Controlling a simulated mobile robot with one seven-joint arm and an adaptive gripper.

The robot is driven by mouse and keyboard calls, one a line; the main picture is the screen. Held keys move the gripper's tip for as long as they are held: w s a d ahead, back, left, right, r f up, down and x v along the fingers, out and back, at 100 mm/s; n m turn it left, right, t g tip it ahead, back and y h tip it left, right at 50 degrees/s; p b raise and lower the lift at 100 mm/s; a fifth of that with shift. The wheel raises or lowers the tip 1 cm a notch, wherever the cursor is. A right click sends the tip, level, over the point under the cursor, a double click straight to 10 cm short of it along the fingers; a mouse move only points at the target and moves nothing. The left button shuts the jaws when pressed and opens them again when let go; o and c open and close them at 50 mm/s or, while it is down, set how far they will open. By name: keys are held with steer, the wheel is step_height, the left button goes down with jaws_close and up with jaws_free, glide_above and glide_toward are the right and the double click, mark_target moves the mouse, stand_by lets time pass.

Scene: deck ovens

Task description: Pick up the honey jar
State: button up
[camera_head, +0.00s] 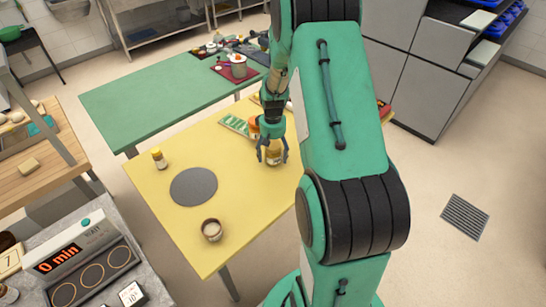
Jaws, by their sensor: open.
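A small jar with amber contents (274,153), which looks like the honey jar, stands on the yellow table (236,220) toward its right side. My gripper (272,156) points down over it, with its open fingers on either side of the jar. I cannot tell whether the fingers touch it. The jar's upper part is partly hidden by my gripper.
A green packet (235,124) and an orange item (254,127) lie close behind my gripper. A green table (150,105) stands behind. The table's front middle is clear.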

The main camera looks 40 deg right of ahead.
steer(key=shift+f, duration=0.6)
steer(key=c, duration=1.7)
steer(key=shift+r, duration=0.2)
steer(key=shift+r, duration=0.6)
step_height(320, 180, up, 2)
steer(key=shift+r+p, duration=0.1)
steer(key=shift+p, duration=0.55)
steer(key=s+a, duration=0.2)
steer(key=s, duration=0.2)
steer(key=s+a+r+p, duration=0.1)
steer(key=s+a, duration=0.2)
steer(key=s, duration=0.2)
steer(key=s+a+p, duration=0.1)
steer(key=s+a, duration=0.2)
steer(key=s, duration=0.1)
steer(key=shift+s+a+r, duration=0.15)
steer(key=shift+s+a, duration=0.1)
